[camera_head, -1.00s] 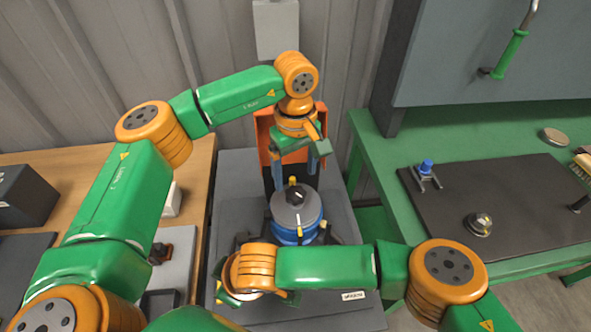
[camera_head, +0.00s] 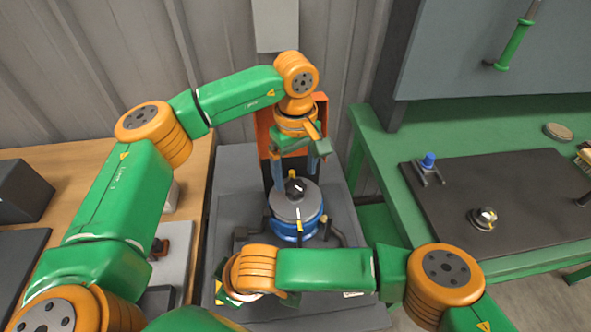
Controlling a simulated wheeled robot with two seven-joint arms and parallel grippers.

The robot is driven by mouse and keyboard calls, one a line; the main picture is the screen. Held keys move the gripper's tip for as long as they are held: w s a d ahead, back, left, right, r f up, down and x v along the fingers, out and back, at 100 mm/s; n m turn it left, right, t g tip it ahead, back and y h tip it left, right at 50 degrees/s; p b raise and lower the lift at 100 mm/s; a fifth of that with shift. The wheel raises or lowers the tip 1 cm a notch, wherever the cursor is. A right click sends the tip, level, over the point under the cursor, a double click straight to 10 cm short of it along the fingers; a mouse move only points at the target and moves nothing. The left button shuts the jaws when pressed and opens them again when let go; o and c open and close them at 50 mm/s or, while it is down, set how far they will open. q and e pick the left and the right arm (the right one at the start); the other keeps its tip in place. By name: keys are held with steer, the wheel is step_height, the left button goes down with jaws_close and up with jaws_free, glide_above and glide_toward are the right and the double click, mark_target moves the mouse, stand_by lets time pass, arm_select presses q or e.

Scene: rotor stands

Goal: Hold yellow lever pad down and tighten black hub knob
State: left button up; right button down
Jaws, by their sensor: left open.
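The rotor stand has a grey disc (camera_head: 293,207) on a blue body (camera_head: 297,233), with the black hub knob (camera_head: 294,187) at its centre. My left gripper (camera_head: 295,173) is open and points down, its grey-blue fingers on either side of the knob in the picture. I cannot tell whether they touch it. A small yellow piece (camera_head: 300,226) shows at the disc's front edge; it may be the lever pad. My right arm crosses in front of the stand. Its gripper, below the orange wrist at lower left of the stand, is mostly hidden, so its jaws cannot be made out.
The stand sits on a grey bench (camera_head: 235,185) with an orange panel (camera_head: 320,108) behind. At right, a green table (camera_head: 375,135) carries a dark mat (camera_head: 510,195) with a blue-topped part (camera_head: 428,162) and a round metal part (camera_head: 484,218). A wooden table (camera_head: 190,195) is at left.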

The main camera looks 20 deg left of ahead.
mark_target(295, 186)
arm_select(q)
steer(key=shift+f+b, duration=0.65)
steer(key=shift+f, duration=0.05)
arm_select(e)
steer(key=shift+f, duration=0.9)
arm_select(q)
steer(key=shift+f, duration=1.15)
steer(key=shift+w, duration=0.1)
steer(key=c, duration=1.1)
steer(key=m, duration=0.5)
steer(key=o, duration=0.8)
steer(key=shift+m, duration=0.9)
steer(key=shift+c, duration=0.2)
steer(key=o, duration=0.3)
steer(key=shift+o, duration=0.2)
